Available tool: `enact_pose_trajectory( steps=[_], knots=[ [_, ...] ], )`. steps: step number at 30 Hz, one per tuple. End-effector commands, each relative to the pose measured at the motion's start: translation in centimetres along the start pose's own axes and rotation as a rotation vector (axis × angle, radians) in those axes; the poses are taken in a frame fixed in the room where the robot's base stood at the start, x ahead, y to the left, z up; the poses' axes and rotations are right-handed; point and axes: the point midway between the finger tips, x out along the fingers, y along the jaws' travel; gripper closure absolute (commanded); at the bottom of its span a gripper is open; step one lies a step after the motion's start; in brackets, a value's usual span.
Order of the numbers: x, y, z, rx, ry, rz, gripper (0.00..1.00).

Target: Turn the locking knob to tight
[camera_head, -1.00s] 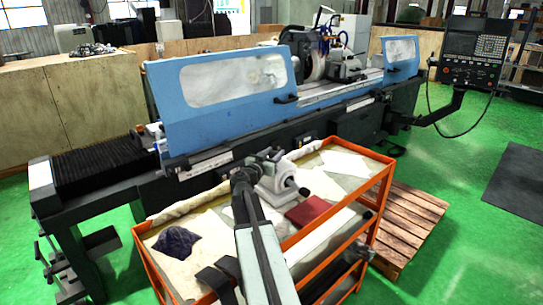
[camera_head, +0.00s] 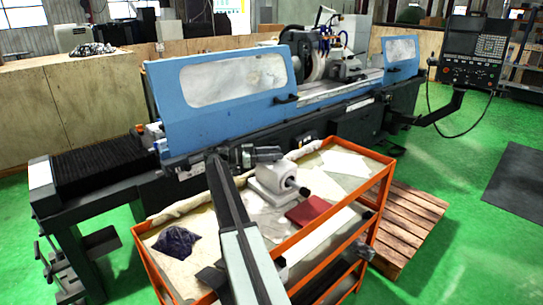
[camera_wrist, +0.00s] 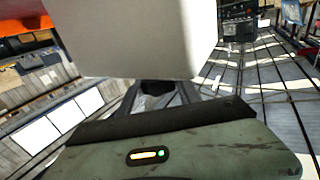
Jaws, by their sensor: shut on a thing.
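A pale grey-white cast unit (camera_head: 272,183) stands on the orange cart, with a dark round end (camera_head: 304,191) facing right. My gripper (camera_head: 278,154) is at the unit's upper left edge, pointing right. It is shut on the locking knob, which the jaws hide in the head view. In the wrist view a large pale block (camera_wrist: 135,40) fills the upper middle, very close. My gripper (camera_wrist: 165,90) reaches under its lower edge, and the fingertips are mostly hidden. I cannot read the knob's angle or any tight mark.
The orange cart (camera_head: 378,205) also holds a dark red item (camera_head: 308,211), a dark blue cloth (camera_head: 176,242) and pale sheets. The blue-guarded grinder (camera_head: 215,105) stands behind the cart. A wooden pallet (camera_head: 410,225) lies to the right on green floor.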

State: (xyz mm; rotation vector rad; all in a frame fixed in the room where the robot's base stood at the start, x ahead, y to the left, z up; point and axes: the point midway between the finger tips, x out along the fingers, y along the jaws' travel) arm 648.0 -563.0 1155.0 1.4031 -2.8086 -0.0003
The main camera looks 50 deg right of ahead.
Motion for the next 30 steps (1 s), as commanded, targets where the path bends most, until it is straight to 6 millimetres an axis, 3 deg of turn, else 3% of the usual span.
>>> enact_pose_trajectory(
  steps=[12,30],
  knots=[
    [0.25,0.10,0.00,0.000,0.000,0.231,1.00],
    [0.34,0.36,0.05,-0.001,-0.001,0.279,1.00]
  ],
)
